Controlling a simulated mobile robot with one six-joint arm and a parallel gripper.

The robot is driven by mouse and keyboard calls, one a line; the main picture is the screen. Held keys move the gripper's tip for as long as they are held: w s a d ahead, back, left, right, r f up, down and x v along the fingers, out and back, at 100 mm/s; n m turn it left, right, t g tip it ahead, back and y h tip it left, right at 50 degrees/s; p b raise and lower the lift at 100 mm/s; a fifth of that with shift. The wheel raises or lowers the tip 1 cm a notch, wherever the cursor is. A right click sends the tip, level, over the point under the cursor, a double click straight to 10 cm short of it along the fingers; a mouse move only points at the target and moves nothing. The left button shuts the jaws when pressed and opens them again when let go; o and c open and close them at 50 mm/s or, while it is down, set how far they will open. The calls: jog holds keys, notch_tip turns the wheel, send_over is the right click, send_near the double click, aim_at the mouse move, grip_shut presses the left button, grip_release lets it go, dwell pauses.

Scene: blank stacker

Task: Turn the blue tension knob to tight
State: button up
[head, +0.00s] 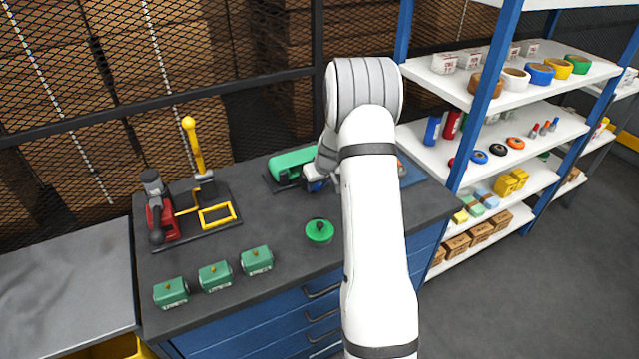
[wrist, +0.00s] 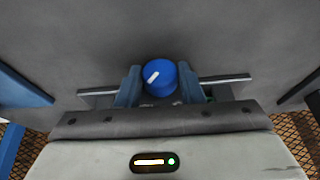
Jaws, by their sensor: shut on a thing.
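The blue tension knob (wrist: 163,75) shows in the middle of the wrist view, round, with a white pointer line lying aslant on its face. My gripper (wrist: 160,88) is shut on it, one finger touching each side. In the head view my gripper (head: 316,181) is at the right end of a green device (head: 291,163) on the dark bench. My arm hides much of that spot, and I cannot make out the knob or any tight mark there.
On the bench (head: 270,285) are several green boxes (head: 215,275), a green round piece (head: 319,231), a red and black tool (head: 160,210) and a yellow-handled fixture (head: 195,150). A stocked shelf rack (head: 485,95) stands right. Wire mesh runs behind.

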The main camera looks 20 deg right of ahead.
jog(key=b, duration=0.2)
jog(key=shift+d+f+b, duration=0.1)
jog(key=shift+f+b, duration=0.2)
jog(key=shift+f, duration=0.05)
jog(key=shift+c, duration=0.4)
jog(key=shift+y+b, duration=0.5)
jog(key=shift+b, duration=0.45)
jog(key=shift+r+b, duration=0.25)
jog(key=shift+b, duration=0.05)
jog(key=shift+r, duration=0.1)
jog(key=o, duration=1)
jog(key=b+v, duration=0.1)
jog(key=v, duration=0.6)
jog(key=shift+s+r, duration=0.2)
jog(key=shift+r, duration=0.15)
